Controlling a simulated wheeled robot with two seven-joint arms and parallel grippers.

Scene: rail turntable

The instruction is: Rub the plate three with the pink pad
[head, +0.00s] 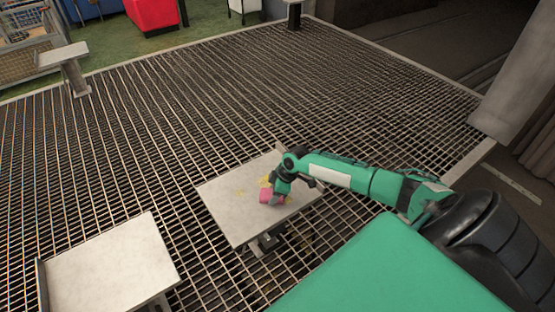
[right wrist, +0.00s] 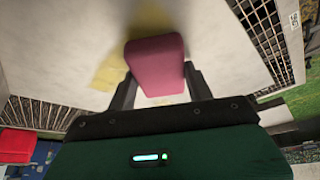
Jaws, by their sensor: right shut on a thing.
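The pink pad (head: 267,196) is in my right gripper (head: 273,197), low over a pale plate (head: 231,217) on a stand in the middle of the head view. In the right wrist view the pink pad (right wrist: 156,66) sits between the two dark fingers of my right gripper (right wrist: 158,88), which are shut on it. Yellow smudges (right wrist: 112,72) show on the plate (right wrist: 60,45) around the pad; they also show in the head view (head: 239,191). I cannot tell whether the pad touches the plate. My left gripper is not in view.
Another pale plate (head: 112,270) stands at the lower left. Small stands rise at the back left (head: 65,55) and back (head: 293,12) of the grating. A dark metal grating (head: 190,110) surrounds the plates. A grey pillar (head: 515,85) stands at the right.

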